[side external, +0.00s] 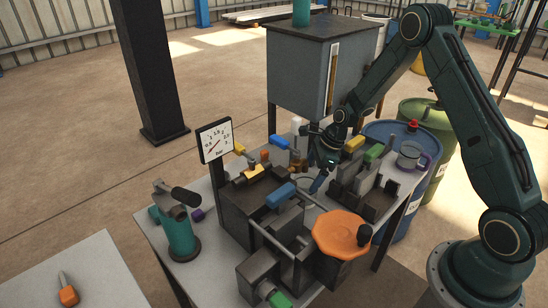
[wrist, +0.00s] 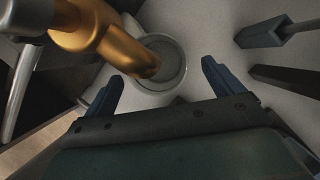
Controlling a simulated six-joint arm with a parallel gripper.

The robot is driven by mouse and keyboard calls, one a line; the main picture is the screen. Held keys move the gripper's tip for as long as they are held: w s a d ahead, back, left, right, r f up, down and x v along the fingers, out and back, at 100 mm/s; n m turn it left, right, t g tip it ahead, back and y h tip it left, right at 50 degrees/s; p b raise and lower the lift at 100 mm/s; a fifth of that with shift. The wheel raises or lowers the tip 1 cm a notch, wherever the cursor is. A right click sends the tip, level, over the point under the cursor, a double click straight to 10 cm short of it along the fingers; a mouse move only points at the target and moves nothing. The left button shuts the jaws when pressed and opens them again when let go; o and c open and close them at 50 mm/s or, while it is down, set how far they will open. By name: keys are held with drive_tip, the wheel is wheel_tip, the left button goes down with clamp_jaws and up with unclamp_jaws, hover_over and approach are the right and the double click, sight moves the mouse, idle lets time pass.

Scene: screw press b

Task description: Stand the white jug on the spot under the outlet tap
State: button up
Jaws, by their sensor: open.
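In the wrist view a round, pale-rimmed vessel, which looks like the white jug (wrist: 178,77), shows from above with a grey inside. The brass outlet tap (wrist: 92,32) reaches over its mouth from the upper left. My gripper (wrist: 161,78) is open; its two blue fingertips are apart, on the left and right near side of the round rim. Whether they touch it I cannot tell. The spot itself cannot be made out.
An orange handwheel (side external: 341,233) and dark blocks with blue and green handles crowd the bench. A pressure gauge (side external: 215,140) stands at the left. A grey tank (side external: 300,75) is behind.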

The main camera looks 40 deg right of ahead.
drive_tip(key=v, duration=0.7)
drive_tip(key=shift+s+d, duration=0.3)
drive_tip(key=shift+s, duration=0.05)
drive_tip(key=shift+r, duration=0.1)
drive_tip(key=s+a+r+n+h, duration=0.1)
drive_tip(key=s+a+r+n, duration=0.35)
drive_tip(key=r+n, duration=0.35)
drive_tip(key=s+a+r+n+h, duration=0.1)
drive_tip(key=s+a+r+n, duration=0.35)
drive_tip(key=r, duration=0.55)
drive_tip(key=s+a+r+n+t, duration=0.1)
drive_tip(key=s+r+n, duration=0.2)
drive_tip(key=s+n, duration=0.3)
drive_tip(key=s+a+r+n+t+h, duration=0.1)
drive_tip(key=s+r+n, duration=0.2)
drive_tip(key=s+n, duration=0.4)
drive_tip(key=shift+s+a+t, duration=0.35)
drive_tip(key=shift+s+t, duration=0.05)
drive_tip(key=shift+s, duration=2.1)
